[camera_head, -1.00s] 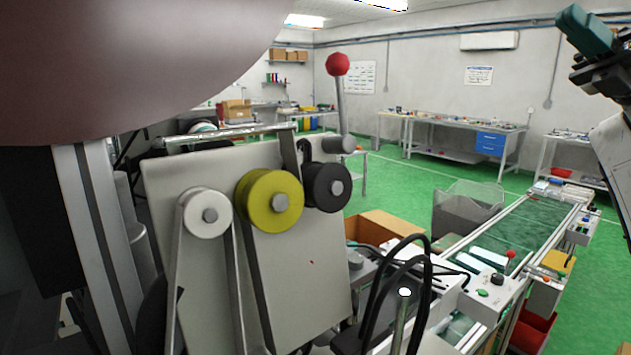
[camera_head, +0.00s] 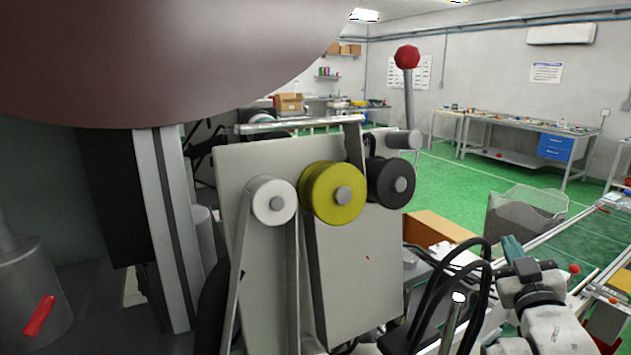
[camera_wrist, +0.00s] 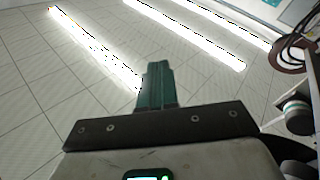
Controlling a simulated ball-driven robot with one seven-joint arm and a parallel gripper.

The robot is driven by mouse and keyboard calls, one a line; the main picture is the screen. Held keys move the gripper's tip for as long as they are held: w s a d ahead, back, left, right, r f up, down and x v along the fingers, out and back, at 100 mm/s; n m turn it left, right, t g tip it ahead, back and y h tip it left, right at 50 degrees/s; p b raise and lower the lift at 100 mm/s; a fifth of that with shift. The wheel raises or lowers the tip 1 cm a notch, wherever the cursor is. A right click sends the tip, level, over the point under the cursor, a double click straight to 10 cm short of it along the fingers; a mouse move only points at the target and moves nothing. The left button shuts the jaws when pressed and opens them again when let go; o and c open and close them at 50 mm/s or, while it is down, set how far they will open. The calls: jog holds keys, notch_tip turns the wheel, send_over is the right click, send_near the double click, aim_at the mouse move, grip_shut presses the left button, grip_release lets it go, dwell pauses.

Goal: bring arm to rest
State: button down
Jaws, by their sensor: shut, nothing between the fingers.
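My gripper (camera_head: 512,246) shows at the lower right of the head view, its teal fingers pointing up, with my pale wrist below it. In that picture it appears just right of the black cable loops; I cannot tell the exact gap between them. In the wrist view the teal fingers of my gripper (camera_wrist: 157,72) are together with nothing between them. They point towards the ceiling (camera_wrist: 60,90) with its bright strip lights. Most of my arm is outside the head view.
A grey machine panel (camera_head: 265,160) with white, yellow and black rollers (camera_head: 333,192) and a red-knobbed lever (camera_head: 407,57) stands close in front. Black cables (camera_head: 440,290) loop beside my gripper. The conveyor (camera_head: 590,235) lies right, partly hidden by my arm. Green floor (camera_head: 450,190) is open beyond.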

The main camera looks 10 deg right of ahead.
jog(key=s+a+f+g+y, duration=0.1)
jog(key=s+a+f+g, duration=0.2)
jog(key=s+f, duration=0.3)
jog(key=s+a+f+g+y, duration=0.2)
jog(key=s+a+f+g, duration=0.2)
jog(key=f, duration=0.6)
jog(key=s+a+f+m+g+y, duration=0.1)
jog(key=s+a+f+g+y, duration=0.1)
jog(key=s+a+f, duration=0.4)
jog(key=shift+s+f+g, duration=0.35)
jog(key=shift+s+f, duration=0.05)
jog(key=shift+f, duration=0.35)
jog(key=shift+s+f+g, duration=0.35)
jog(key=shift+s+f, duration=0.05)
jog(key=shift+f, duration=0.35)
jog(key=s+a+f+g+y, duration=0.1)
jog(key=s+a+f+g, duration=0.25)
jog(key=s, duration=0.55)
jog(key=s+d+f+g+b, duration=0.1)
jog(key=s+f+g+b, duration=0.1)
jog(key=s+f+b, duration=0.3)
jog(key=s+f+g+b, duration=0.2)
jog(key=s+f+b, duration=0.3)
jog(key=f, duration=0.7)
jog(key=shift+s+d, duration=0.35)
jog(key=shift+s, duration=0.65)
jog(key=c, duration=1.9)
grip_release()
jog(key=shift+g, duration=0.25)
